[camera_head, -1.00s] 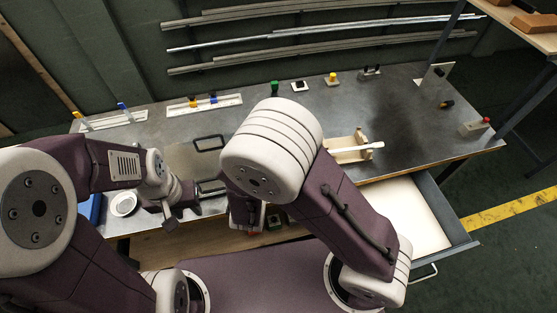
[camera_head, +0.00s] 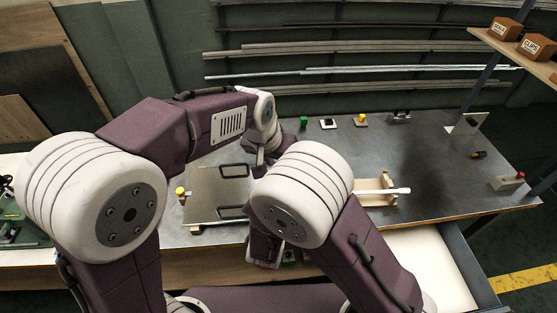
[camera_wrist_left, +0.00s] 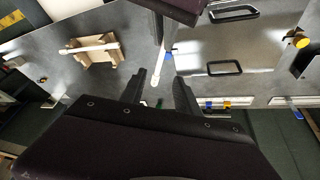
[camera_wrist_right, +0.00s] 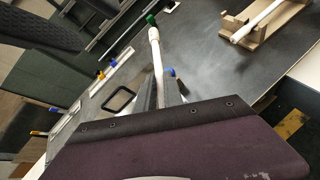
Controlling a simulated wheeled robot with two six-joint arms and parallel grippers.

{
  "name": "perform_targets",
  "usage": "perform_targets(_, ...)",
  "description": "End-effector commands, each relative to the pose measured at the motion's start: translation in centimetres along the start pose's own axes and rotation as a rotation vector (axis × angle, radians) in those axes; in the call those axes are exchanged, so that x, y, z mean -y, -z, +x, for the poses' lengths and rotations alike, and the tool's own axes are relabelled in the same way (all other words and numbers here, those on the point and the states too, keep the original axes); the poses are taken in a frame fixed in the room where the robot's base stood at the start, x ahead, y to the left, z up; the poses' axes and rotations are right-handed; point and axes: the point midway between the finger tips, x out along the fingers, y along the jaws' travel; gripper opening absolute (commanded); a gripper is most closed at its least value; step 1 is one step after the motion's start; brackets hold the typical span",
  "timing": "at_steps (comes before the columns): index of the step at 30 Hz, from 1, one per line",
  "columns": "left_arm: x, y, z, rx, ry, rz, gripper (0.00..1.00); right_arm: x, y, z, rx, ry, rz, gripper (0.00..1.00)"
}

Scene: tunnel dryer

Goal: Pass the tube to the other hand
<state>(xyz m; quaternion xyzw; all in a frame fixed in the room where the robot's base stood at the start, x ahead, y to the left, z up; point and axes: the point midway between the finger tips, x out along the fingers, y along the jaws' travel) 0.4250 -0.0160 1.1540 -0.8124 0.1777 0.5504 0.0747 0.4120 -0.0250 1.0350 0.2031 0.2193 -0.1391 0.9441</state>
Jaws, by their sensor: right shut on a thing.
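A thin white tube (camera_wrist_right: 157,58) stands out from my right gripper (camera_wrist_right: 161,92), whose fingers are shut on it. In the left wrist view the white end of the tube (camera_wrist_left: 156,75) shows between the spread fingers of my left gripper (camera_wrist_left: 161,80). Those fingers are open, with a gap on each side of the tube. A small blue piece (camera_wrist_left: 169,56) shows at the tube; I cannot tell if it is part of it. In the head view my left gripper (camera_head: 260,163) is partly hidden, and my right arm hides the tube.
A wooden cradle (camera_head: 376,200) with a white rod lies on the metal bench to the right. A plate with two black handles (camera_head: 233,171) lies at the left. Coloured knobs, including a green one (camera_head: 304,122), stand along the back. An open drawer (camera_head: 430,262) juts out in front.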

Motion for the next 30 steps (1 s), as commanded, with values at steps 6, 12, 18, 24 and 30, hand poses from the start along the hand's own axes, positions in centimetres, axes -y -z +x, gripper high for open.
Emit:
perform_targets(6, 0.1, -0.2, 3.0, 0.006, 0.001, -0.002, 0.38, 0.0, 0.0, 0.0, 0.001, 0.0, 0.0, 0.0)
perform_targets(12, 0.1, -0.2, 7.7, 0.006, 0.001, -0.002, 0.38, 0.0, 0.0, 0.0, 0.001, 0.0, 0.0, 0.0)
perform_targets(18, 0.1, -0.1, 10.9, 0.004, 0.001, -0.002, 0.38, 0.0, 0.0, 0.0, 0.001, 0.0, 0.0, 0.0)
perform_targets(24, 0.1, 0.0, 12.0, 0.0, 0.001, -0.002, 0.38, 0.0, 0.0, 0.0, 0.001, 0.0, 0.0, 0.0)
perform_targets(30, 0.1, 0.0, 12.0, 0.0, 0.001, -0.002, 0.38, 0.0, 0.0, 0.0, 0.001, 0.0, 0.0, 0.0)
